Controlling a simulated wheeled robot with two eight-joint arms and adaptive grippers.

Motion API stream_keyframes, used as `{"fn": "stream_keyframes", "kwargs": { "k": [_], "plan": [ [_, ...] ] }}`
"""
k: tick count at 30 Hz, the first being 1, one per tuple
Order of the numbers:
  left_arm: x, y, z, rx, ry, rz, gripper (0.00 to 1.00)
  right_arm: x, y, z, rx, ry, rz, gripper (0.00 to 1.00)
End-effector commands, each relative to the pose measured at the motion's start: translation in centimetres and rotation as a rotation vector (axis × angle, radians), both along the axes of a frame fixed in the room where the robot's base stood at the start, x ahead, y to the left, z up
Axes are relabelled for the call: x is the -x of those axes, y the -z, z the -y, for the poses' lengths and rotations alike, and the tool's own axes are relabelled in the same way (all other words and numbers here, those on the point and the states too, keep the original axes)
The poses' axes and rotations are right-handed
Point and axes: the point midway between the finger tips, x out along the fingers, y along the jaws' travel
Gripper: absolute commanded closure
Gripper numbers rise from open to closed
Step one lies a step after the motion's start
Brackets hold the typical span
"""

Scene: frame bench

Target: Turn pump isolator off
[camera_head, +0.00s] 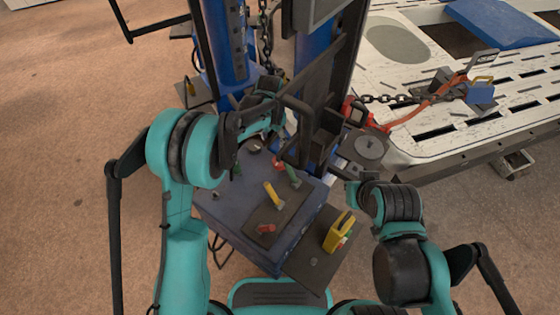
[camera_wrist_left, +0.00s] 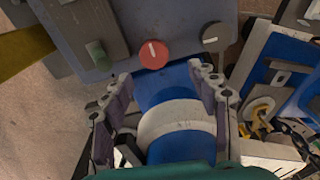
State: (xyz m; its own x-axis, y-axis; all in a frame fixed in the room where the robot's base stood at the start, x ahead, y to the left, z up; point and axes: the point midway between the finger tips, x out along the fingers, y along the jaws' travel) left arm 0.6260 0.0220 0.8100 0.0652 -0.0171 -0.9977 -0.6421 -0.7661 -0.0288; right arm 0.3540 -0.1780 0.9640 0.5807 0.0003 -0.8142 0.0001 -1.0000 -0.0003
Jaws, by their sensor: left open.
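A blue-grey control box (camera_head: 232,208) stands at the centre of the head view. In the left wrist view a round red knob (camera_wrist_left: 153,55) with a white mark sits on its face, between a green switch (camera_wrist_left: 97,54) and a grey knob (camera_wrist_left: 215,38). No label is readable, so I cannot tell which is the pump isolator. My left gripper (camera_wrist_left: 165,88) is open, its fingers apart and just short of the red knob, with nothing gripped. In the head view it is largely hidden behind my left arm. My right arm is at the right; its gripper's state is unclear.
Yellow (camera_head: 273,194) and red (camera_head: 266,228) handles stand on the box's dark plate. A yellow device (camera_head: 339,231) sits on a lower plate. A blue column (camera_head: 228,45) and chain rise behind the box. A slotted white frame (camera_head: 425,130) fills the right; floor is clear at left.

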Motion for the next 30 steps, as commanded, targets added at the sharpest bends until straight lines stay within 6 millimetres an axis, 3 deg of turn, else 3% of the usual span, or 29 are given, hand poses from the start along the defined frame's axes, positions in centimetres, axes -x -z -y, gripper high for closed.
{"fn": "stream_keyframes", "kwargs": {
  "k": [1,6,14,24,30],
  "plan": [
    [-0.5,2.0,0.8,-0.006,0.025,-0.017,0.4,0.0,0.2,0.0,0.0,0.0,0.0,1.0],
    [-1.1,5.6,2.1,-0.018,0.076,-0.057,0.4,0.0,0.3,0.0,0.0,0.0,0.0,1.0],
    [-1.2,7.9,2.4,-0.02,0.089,-0.067,0.4,0.0,1.0,0.0,0.0,0.0,0.0,1.0],
    [-1.2,13.3,2.4,-0.02,0.087,-0.066,0.4,0.0,3.4,0.0,0.0,0.0,0.0,1.0],
    [-1.2,14.3,2.4,-0.02,0.087,-0.066,0.4,0.0,3.7,0.0,0.0,0.0,0.0,1.0]
  ]
}}
